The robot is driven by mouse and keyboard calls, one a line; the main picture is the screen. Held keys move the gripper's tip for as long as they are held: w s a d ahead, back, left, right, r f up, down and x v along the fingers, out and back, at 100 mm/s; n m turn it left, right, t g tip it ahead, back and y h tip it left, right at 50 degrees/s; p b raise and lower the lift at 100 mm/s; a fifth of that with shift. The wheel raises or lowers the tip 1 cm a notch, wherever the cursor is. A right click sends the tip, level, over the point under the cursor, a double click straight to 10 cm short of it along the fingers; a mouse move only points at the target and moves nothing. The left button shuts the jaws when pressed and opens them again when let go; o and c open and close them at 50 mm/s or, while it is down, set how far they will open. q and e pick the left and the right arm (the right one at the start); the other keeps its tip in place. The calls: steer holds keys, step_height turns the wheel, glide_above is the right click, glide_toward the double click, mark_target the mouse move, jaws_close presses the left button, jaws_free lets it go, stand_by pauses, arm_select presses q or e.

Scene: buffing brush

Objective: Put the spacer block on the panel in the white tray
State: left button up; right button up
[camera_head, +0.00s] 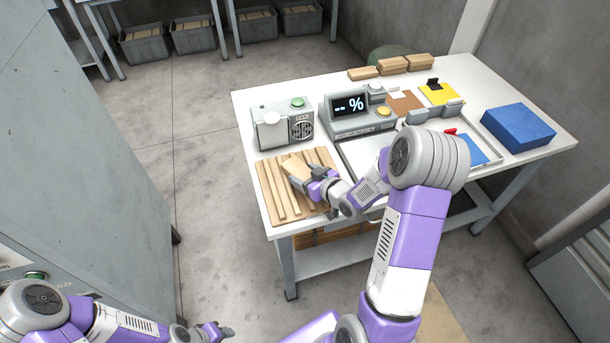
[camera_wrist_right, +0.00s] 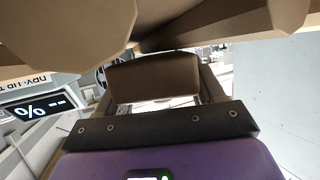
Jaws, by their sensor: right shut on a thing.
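My right gripper (camera_head: 308,178) is shut on a tan wooden block (camera_head: 295,167), over the left front of the table. I take it for the spacer block. In the right wrist view a brown block (camera_wrist_right: 150,78) sits between the fingers. A slatted wooden rack (camera_head: 270,186) lies directly below; I cannot tell whether the block touches it. The white tray (camera_head: 356,155) lies right of the rack, partly hidden by my right arm. A blue panel (camera_head: 474,153) with a red piece shows at its right side. My left gripper (camera_head: 218,331) is low, away from the table; its jaw opening is unclear.
A grey machine (camera_head: 283,125) and a display unit (camera_head: 352,115) stand behind the rack. A large blue block (camera_head: 518,127) is at the right. Wooden blocks (camera_head: 393,65) and yellow (camera_head: 439,93) and brown (camera_head: 404,103) pieces lie at the back. A grey cabinet (camera_head: 85,150) stands left.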

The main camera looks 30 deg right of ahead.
steer(key=shift+f, duration=0.2)
steer(key=o, duration=1.1)
steer(key=shift+c, duration=0.2)
steer(key=shift+r, duration=0.15)
